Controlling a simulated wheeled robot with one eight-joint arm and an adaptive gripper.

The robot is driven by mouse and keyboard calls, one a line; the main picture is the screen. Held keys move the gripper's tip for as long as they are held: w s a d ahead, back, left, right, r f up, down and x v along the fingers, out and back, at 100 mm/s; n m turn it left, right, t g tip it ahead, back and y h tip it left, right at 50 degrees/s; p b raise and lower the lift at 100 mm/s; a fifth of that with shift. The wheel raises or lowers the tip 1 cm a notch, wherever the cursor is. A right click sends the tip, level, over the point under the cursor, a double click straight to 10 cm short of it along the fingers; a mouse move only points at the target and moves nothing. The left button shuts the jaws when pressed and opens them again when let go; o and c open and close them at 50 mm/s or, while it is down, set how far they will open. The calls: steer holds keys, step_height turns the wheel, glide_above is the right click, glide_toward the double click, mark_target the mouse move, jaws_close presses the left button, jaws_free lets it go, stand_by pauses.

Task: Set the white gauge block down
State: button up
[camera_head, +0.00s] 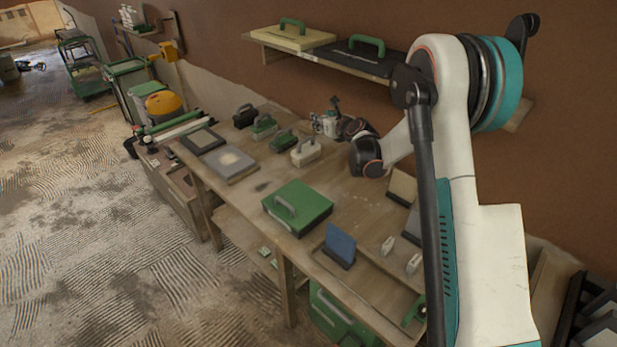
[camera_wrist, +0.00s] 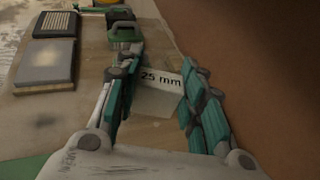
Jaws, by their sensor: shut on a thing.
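The white gauge block (camera_wrist: 160,88), printed "25 mm", is between the fingers of my gripper (camera_wrist: 158,78) in the wrist view. The gripper is shut on it, with teal finger pads on its left and right sides. In the head view my gripper (camera_head: 326,123) is over the back part of the wooden workbench (camera_head: 355,193), near the brown wall. I cannot tell whether the block touches the bench top.
A green case (camera_head: 297,207) sits nearer the front. A wall shelf (camera_head: 322,59) hangs above. Bare bench shows between the tools.

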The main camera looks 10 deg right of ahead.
steer(key=w+f+b, duration=0.1)
steer(key=f, duration=0.6)
steer(key=w+f+b, duration=0.1)
steer(key=f+b, duration=0.1)
steer(key=f, duration=0.5)
steer(key=w+f+b, duration=0.2)
steer(key=f, duration=0.5)
steer(key=shift+d, duration=0.1)
steer(key=shift+f, duration=0.15)
steer(key=o, duration=1)
